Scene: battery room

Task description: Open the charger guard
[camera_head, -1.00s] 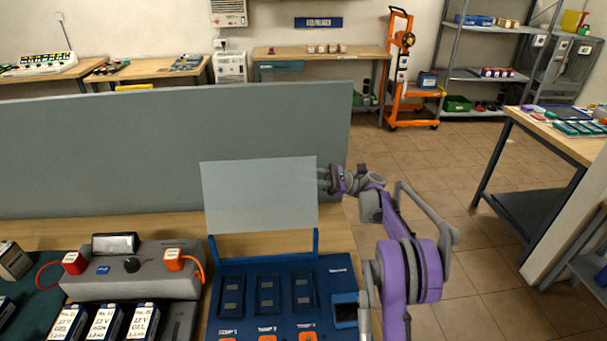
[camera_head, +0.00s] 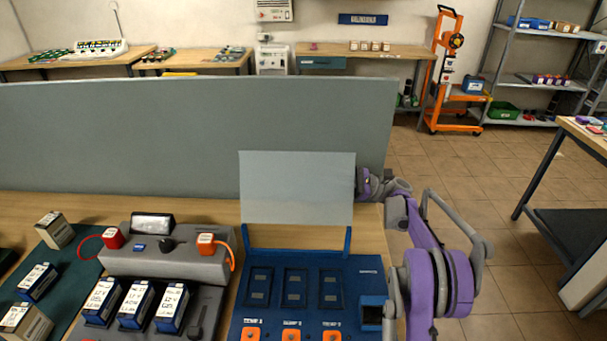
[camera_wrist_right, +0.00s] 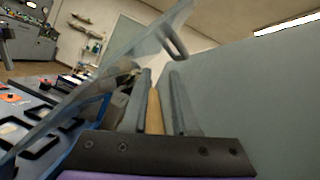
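The charger guard (camera_head: 297,188) is a pale translucent panel on a blue frame. It stands raised, close to upright, at the back of the blue charger (camera_head: 372,274), whose three bays look empty. My right gripper (camera_head: 364,182) is at the guard's right edge, its fingertips partly hidden there. In the right wrist view the two fingers of this gripper (camera_wrist_right: 160,85) are apart, with a gap between them and nothing held. The guard (camera_wrist_right: 130,68) slants across that view, left of and above the fingers; whether they touch is unclear. My left gripper is not in view.
A grey-green partition (camera_head: 190,135) stands behind the charger, close to my right gripper. A grey device (camera_head: 170,262) with red and orange plugs and several batteries (camera_head: 137,303) sits left of the charger. Open floor lies to the right.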

